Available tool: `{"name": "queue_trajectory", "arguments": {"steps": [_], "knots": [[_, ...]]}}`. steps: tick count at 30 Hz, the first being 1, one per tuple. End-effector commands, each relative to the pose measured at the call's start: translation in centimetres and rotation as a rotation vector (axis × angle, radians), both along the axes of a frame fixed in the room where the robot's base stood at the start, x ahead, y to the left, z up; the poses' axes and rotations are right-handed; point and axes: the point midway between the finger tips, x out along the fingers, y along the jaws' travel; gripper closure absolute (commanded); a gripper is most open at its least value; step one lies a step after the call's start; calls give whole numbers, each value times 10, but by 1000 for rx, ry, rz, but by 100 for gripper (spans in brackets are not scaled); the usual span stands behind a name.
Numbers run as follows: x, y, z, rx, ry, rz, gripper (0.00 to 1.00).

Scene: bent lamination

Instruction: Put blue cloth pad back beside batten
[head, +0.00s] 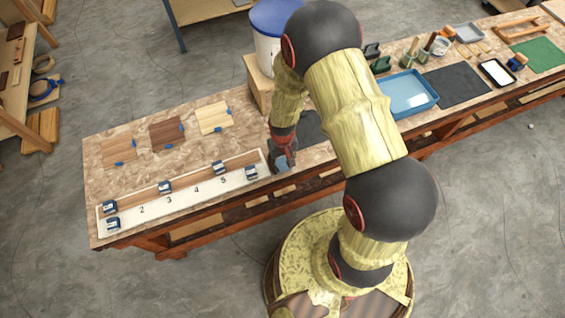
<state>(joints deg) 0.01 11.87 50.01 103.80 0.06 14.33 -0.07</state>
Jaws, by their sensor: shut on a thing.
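My gripper (283,158) is low over the front of the bench, just right of the white numbered board (190,197). It is shut on a small blue-grey thing (284,164), which looks like the blue cloth pad; the fingers and arm partly hide it. A long brown wooden batten (182,181) lies along the white board, to the left of my gripper. Whether the pad touches the bench top is too small to tell.
Several dark blue-and-white blocks (165,187) stand along the board. Three wood sheets with blue tabs, one of them dark (167,134), lie behind it. A blue tray (408,93) and a dark mat (456,86) are to the right. A blue-topped white bucket (268,48) stands behind my arm.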

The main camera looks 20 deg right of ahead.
Motion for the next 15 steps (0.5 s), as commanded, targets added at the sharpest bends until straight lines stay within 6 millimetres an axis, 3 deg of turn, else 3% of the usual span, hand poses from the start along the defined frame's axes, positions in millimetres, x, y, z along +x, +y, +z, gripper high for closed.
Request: {"name": "queue_trajectory", "arguments": {"steps": [4, 5, 6, 15], "knots": [[0, 0, -4, 0, 0, 0, 78], [0, 0, -3, 0, 0, 0, 52], [0, 0, -3, 0, 0, 0, 50], [0, 0, -3, 0, 0, 0, 46]]}}
